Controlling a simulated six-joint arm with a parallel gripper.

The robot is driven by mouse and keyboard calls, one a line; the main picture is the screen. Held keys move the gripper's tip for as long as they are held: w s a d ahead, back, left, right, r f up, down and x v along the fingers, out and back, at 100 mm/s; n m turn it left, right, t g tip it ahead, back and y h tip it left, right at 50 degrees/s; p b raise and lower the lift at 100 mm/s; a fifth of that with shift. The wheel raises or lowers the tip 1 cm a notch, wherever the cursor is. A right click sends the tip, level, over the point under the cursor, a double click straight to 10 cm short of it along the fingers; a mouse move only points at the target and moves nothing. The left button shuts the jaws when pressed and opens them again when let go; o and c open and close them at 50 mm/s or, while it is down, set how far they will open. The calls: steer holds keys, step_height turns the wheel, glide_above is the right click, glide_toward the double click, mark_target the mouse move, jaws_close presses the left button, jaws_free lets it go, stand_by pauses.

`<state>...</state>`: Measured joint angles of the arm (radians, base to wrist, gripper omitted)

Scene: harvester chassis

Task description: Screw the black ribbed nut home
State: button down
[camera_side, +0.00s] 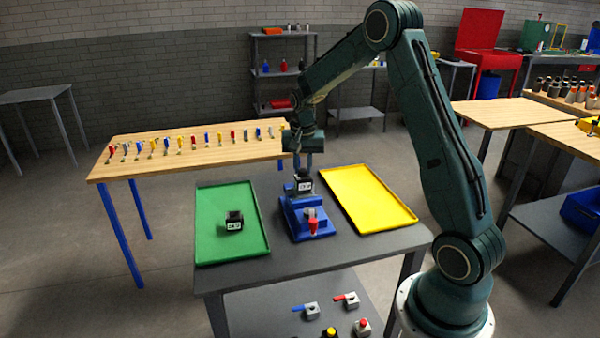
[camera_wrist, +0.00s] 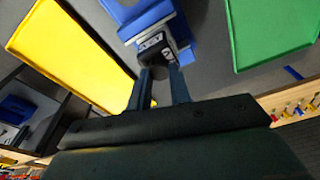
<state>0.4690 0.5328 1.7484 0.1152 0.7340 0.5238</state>
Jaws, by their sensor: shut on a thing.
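My gripper (camera_side: 303,168) points down over the blue fixture (camera_side: 296,218) on the dark table. A block with a white label (camera_side: 304,185) sits at the back of the fixture, directly under my fingers. In the wrist view, my gripper (camera_wrist: 160,74) is shut on a small dark round part, which looks like the black ribbed nut (camera_wrist: 160,87). The nut is at or just against the labelled block (camera_wrist: 152,42); its ribs and the exact contact are too small to tell. The fingers hide much of it.
A green tray (camera_side: 205,235) on the left holds another black labelled block (camera_side: 234,219). An empty yellow tray (camera_side: 369,197) lies on the right. A red-tipped clamp (camera_side: 313,223) stands at the fixture's front. A wooden table (camera_side: 130,165) with several coloured tools is behind.

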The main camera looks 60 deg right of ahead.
steer(key=m, duration=0.5)
steer(key=shift+g, duration=0.4)
steer(key=c, duration=1.5)
jaws_free()
steer(key=n, duration=0.4)
steer(key=shift+t, duration=0.4)
steer(key=shift+n, duration=0.6)
